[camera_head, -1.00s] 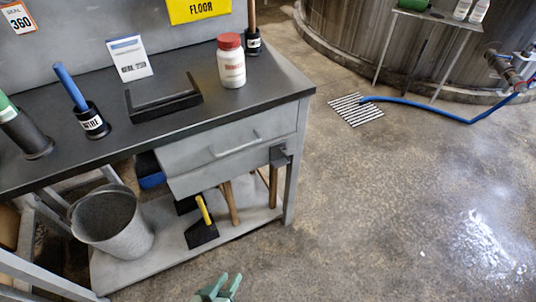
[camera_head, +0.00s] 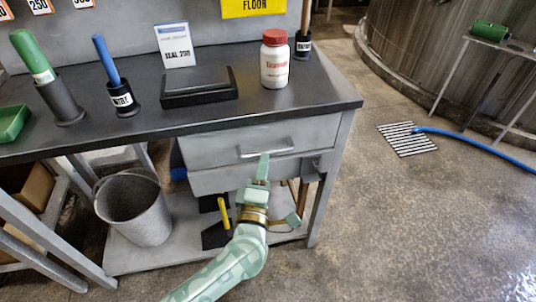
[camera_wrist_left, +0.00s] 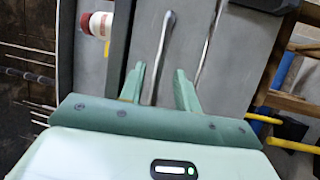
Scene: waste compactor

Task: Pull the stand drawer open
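The stand drawer (camera_head: 222,150) is a grey front under the black worktop and looks shut. Its pale bar handle (camera_head: 249,152) runs across the front, partly covered by my left gripper. My left gripper (camera_head: 263,168) is pale green and reaches up to the handle from below. In the left wrist view the handle (camera_wrist_left: 164,50) runs between the two spread fingers (camera_wrist_left: 160,82). A gap shows between the bar and each finger, so the gripper is open. I cannot tell how deep the bar sits between them. My right gripper is not in view.
A metal bucket (camera_head: 134,208) and tools are on the lower shelf (camera_head: 125,257).

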